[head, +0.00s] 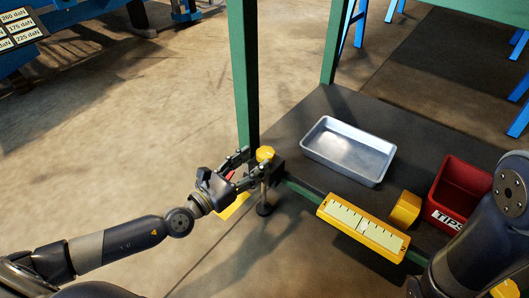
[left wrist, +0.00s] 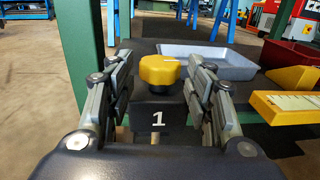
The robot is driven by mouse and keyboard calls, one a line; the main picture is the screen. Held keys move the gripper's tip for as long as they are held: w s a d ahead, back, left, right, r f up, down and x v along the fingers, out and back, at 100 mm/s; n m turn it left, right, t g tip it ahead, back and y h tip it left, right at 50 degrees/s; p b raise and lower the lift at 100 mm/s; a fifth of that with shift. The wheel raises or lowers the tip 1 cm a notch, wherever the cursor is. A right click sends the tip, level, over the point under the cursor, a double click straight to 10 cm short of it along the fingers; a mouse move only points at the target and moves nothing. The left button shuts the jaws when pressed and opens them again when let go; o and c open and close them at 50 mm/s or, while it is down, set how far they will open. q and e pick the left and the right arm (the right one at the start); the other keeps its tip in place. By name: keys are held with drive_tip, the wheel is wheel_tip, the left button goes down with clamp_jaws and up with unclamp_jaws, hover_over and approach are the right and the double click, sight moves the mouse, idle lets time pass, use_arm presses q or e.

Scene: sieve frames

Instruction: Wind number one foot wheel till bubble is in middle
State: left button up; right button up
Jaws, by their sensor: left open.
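The number one foot wheel is a yellow knob (head: 265,153) at the near left corner of the green frame. A yellow level with a pale scale (head: 350,217) lies along the frame's front edge.
A grey metal tray (head: 347,151), a yellow block (head: 405,208) and a red bin marked TIPS (head: 462,190) are on the dark shelf. A green post (head: 244,70) rises beside the knob. My right arm covers the right edge. The floor at left is clear.

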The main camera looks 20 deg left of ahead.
use_arm(q)
drive_tip(key=shift+v, duration=1.25)
